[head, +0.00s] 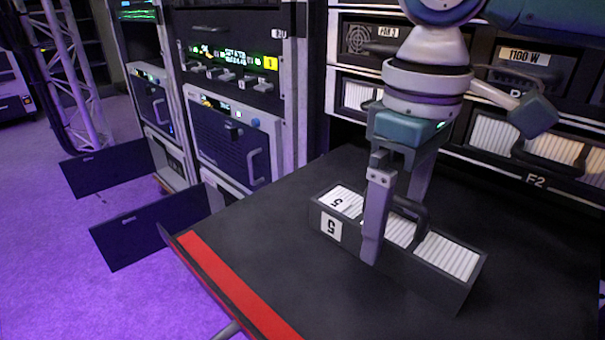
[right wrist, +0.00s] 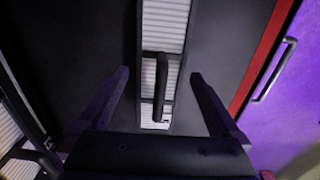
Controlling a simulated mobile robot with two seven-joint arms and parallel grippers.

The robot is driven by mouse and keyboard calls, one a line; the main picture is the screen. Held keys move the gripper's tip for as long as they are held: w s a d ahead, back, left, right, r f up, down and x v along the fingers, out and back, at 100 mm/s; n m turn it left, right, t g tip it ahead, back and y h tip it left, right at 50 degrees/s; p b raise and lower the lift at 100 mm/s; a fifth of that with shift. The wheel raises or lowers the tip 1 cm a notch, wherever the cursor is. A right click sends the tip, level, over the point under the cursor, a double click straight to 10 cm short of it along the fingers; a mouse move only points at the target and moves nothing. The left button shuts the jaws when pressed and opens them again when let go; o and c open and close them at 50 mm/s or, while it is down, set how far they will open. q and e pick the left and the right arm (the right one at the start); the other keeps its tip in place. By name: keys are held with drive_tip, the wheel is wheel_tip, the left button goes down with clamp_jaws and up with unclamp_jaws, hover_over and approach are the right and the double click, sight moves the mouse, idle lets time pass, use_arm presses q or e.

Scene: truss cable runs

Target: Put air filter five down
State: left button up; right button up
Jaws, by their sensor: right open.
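Air filter five (head: 453,275) is a long dark box with white pleated top, a black handle and a label reading 5. It rests on the black table top (head: 290,255). My right gripper (head: 392,250) is over it, pointing down, with its fingers on either side of the box. In the right wrist view the filter (right wrist: 165,25) and its handle (right wrist: 161,85) lie between the two spread fingers (right wrist: 160,90), with gaps on both sides. The gripper is open and holds nothing. My left gripper is not in view.
The table has a red strip (head: 235,285) along its left edge. Behind it stands a rack with more pleated filters (head: 495,135) and a panel marked 1100 W (head: 525,57). Equipment racks with open doors (head: 150,228) stand at left. The table's right part is clear.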

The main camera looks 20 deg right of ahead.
wheel_tip(320, 180, up, 10)
drive_tip(key=p, duration=0.3)
drive_tip(key=shift+r, duration=0.15)
drive_tip(key=shift+p, duration=0.35)
